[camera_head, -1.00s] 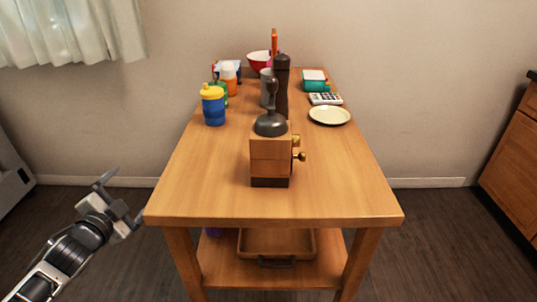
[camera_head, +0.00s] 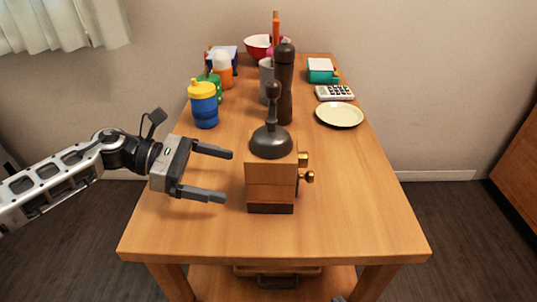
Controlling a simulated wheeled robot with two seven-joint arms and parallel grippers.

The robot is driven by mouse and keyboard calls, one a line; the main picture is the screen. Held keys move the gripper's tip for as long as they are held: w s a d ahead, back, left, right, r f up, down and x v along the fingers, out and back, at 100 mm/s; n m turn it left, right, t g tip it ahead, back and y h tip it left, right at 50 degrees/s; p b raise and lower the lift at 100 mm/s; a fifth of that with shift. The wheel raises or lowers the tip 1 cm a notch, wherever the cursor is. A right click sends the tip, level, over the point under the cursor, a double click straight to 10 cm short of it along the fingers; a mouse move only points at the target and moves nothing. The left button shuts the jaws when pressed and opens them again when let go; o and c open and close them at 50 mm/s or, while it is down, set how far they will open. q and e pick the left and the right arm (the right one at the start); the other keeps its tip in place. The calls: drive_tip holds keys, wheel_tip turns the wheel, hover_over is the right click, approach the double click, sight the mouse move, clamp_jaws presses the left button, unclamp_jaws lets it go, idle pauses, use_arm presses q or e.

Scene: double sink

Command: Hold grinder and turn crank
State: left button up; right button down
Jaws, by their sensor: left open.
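A wooden grinder (camera_head: 271,182) stands upright near the front of the table. It has a dark domed top, and its crank (camera_head: 271,103) rises from the dome with a dark knob on its end. Brass knobs (camera_head: 306,177) stick out of its right side. My left gripper (camera_head: 228,176) is open just left of the grinder. Its two fingers point right toward the wooden body, with a small gap between the fingertips and the wood. Nothing is between the fingers.
Behind the grinder stand a tall dark pepper mill (camera_head: 285,85) and a grey cup (camera_head: 266,80). A blue cup with a yellow lid (camera_head: 204,105) stands left. A pale plate (camera_head: 340,115) and a calculator (camera_head: 334,93) lie right. The table's front right (camera_head: 360,215) is clear.

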sight(265, 185)
use_arm(q)
drive_tip(key=shift+s+d+f, duration=0.1)
drive_tip(key=shift+d+f, duration=0.05)
drive_tip(key=shift+d, duration=0.2)
drive_tip(key=p+x, duration=0.1)
drive_tip(key=x, duration=0.3)
drive_tip(key=shift+s+d, duration=0.1)
drive_tip(key=shift+d, duration=0.2)
drive_tip(key=b+x, duration=0.1)
drive_tip(key=x, duration=0.2)
drive_tip(key=shift+f, duration=0.2)
drive_tip(key=shift+x, duration=0.75)
use_arm(e)
drive_tip(key=shift+s+a+f, duration=0.1)
drive_tip(key=shift+s, duration=0.05)
use_arm(q)
drive_tip(key=shift+r, duration=0.1)
drive_tip(key=c, duration=0.6)
use_arm(e)
drive_tip(key=shift+s+f, duration=0.1)
use_arm(q)
drive_tip(key=c, duration=0.3)
